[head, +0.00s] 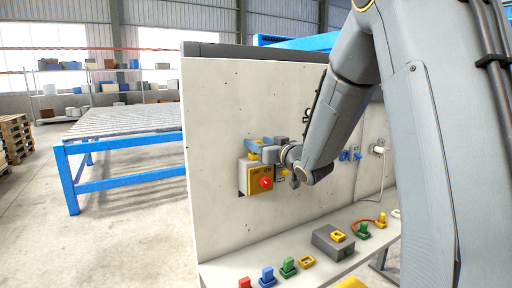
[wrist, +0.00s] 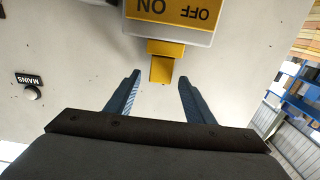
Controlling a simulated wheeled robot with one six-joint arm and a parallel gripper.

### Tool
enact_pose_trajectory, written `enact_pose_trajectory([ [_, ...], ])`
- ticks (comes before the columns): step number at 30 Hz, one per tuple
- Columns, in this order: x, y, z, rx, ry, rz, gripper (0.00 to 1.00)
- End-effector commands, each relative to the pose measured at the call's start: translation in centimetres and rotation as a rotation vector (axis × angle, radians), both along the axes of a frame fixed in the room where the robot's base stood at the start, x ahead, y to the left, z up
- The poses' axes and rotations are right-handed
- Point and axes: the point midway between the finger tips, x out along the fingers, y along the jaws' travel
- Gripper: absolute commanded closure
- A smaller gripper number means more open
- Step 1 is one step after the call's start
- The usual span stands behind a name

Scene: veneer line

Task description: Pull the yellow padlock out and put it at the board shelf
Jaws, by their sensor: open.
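The yellow padlock (wrist: 161,68) sits at the edge of the yellow ON/OFF switch box (wrist: 170,12), which appears upside down in the wrist view. In the head view, the padlock (head: 254,156) shows only as a small yellow patch at the box's upper edge, partly behind my gripper. My gripper (wrist: 159,82) is open, with its blue fingers on either side of the padlock and gaps on both sides. It also shows at the top of the box in the head view (head: 261,147). The board shelf (head: 222,270) runs along the foot of the pale board.
The shelf holds red, blue, green and yellow padlocks and a grey box (head: 333,243). The switch box has a red knob (head: 266,183). A MAINS label (wrist: 29,79) is on the board. A blue-framed roller table (head: 120,172) stands at left.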

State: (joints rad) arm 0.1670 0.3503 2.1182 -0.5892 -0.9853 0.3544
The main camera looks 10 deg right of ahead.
Motion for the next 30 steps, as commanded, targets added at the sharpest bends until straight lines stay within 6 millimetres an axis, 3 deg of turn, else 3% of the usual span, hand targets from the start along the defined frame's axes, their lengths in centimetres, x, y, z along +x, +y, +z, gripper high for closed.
enact_pose_trajectory([
  [8, 0.3, 0.1, 0.0, 0.0, -0.001, -0.001, 0.52],
  [16, 0.2, 0.1, 0.0, -0.001, 0.0, 0.0, 0.97],
  [25, 0.3, 0.1, 0.4, -0.001, -0.003, 0.0, 0.98],
  [30, 0.3, 0.1, 2.6, -0.002, -0.007, 0.0, 0.98],
])
